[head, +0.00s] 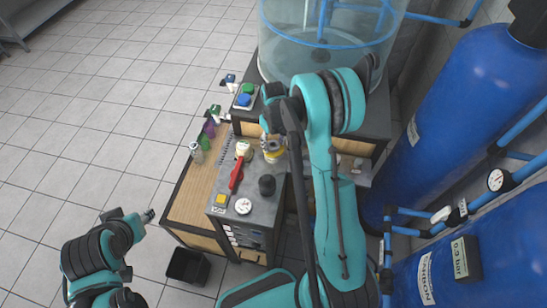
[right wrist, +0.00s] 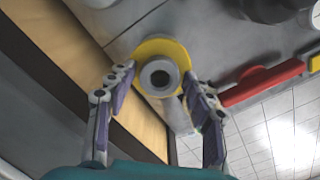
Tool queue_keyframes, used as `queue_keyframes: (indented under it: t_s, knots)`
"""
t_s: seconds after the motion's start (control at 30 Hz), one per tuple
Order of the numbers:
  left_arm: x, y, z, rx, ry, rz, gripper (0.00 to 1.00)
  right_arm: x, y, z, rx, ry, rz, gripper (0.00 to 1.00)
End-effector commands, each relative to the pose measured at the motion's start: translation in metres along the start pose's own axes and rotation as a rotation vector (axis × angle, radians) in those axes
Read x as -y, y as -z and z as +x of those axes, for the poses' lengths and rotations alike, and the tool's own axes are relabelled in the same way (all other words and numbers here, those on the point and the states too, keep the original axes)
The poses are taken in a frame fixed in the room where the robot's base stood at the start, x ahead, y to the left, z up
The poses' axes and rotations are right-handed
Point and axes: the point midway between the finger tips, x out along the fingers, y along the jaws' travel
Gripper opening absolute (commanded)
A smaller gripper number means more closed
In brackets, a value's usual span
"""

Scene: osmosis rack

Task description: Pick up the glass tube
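A round yellow-rimmed fitting with a grey dark-centred top (right wrist: 162,72) stands on the grey bench top. It also shows in the head view (head: 273,152). A pale, see-through tube part (right wrist: 178,117) extends from it toward the bottom of the right wrist view; I cannot tell for sure if this is the glass tube. My right gripper (right wrist: 163,84) is open, with one finger on each side of the fitting and no clear contact. In the head view my right arm partly hides this gripper. My left gripper (head: 147,216) is left of the bench, far from the fitting; its fingers are too small to read.
On the bench are a red handle (head: 237,175), a black cup (head: 267,186), a white gauge (head: 243,208) and a yellow button (head: 221,199). Several bottles (head: 209,122) stand at the left. A clear tank (head: 325,45) is behind; blue cylinders (head: 465,110) are at right. Left floor is open.

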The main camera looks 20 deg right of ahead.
Motion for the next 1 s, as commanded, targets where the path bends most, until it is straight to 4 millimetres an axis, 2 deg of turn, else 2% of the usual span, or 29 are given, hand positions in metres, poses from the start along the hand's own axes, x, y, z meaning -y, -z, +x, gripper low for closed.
queue_keyframes:
  t_s: [0.03,0.07,0.1,0.57,0.77,1.0]
  knots:
    - [0.0,0.0,0.0,0.0,0.0,0.0,0.4,0.0,0.0,0.0,0.0,0.0,0.0,0.32]
    - [0.0,0.0,0.0,0.0,0.0,0.0,0.4,0.0,0.0,0.0,0.0,0.0,0.0,0.24]
    - [0.0,0.0,0.0,0.0,0.0,0.0,0.4,0.0,0.0,0.0,0.0,0.0,0.0,0.22]
    - [0.0,0.0,-0.001,0.0,0.0,0.0,0.4,0.0,0.0,-0.006,0.0,0.0,0.0,0.22]
    - [0.0,0.002,-0.003,0.0,0.0,0.0,0.4,0.0,0.0,-0.03,0.0,0.0,0.0,0.22]
    - [0.0,0.004,-0.006,0.0,0.0,0.0,0.4,0.0,0.0,-0.078,0.0,0.0,0.0,0.22]
